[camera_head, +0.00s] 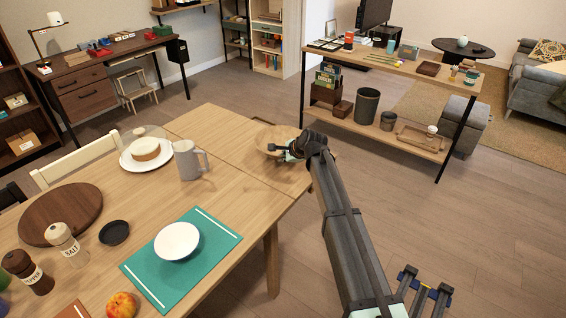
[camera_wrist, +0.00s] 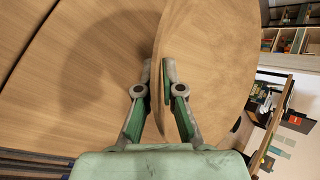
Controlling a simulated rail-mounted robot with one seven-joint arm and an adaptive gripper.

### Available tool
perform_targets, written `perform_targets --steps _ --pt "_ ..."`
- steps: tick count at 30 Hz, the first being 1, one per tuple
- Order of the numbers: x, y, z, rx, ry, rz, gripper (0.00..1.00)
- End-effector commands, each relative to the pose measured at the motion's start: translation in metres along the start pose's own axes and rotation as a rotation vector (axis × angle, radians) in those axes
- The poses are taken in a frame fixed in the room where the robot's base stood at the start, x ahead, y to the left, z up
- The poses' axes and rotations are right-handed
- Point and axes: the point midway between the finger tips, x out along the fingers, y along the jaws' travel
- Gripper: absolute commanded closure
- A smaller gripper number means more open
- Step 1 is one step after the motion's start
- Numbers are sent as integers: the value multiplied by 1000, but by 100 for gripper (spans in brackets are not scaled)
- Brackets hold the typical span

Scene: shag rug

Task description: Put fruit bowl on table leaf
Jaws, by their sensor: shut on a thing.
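The fruit bowl (camera_head: 272,137) is a round, light wooden bowl over the far right part of the table, on the table leaf (camera_head: 212,124) side of the seam. My gripper (camera_head: 287,154) is at the bowl's near right edge, shut on its rim. In the wrist view the fingers (camera_wrist: 156,85) pinch the rim of the bowl (camera_wrist: 212,55), which looks tilted in that view. The bowl casts a shadow on the leaf (camera_wrist: 50,80). I cannot tell whether its base touches the leaf. No fruit is visible in the bowl.
A white bowl (camera_head: 176,240) sits on a teal mat (camera_head: 215,232). The shelf table (camera_head: 440,92) stands behind. Part of the leaf is bare.

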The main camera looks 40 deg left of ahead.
Motion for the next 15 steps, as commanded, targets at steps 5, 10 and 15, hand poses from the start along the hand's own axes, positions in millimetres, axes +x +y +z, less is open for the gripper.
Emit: perform_targets --steps 5,10,15 --pt "16 13 -6 1 0 -1 100" --pt "17 14 -7 0 0 -2 100" --pt "18 15 -8 0 0 -2 100"
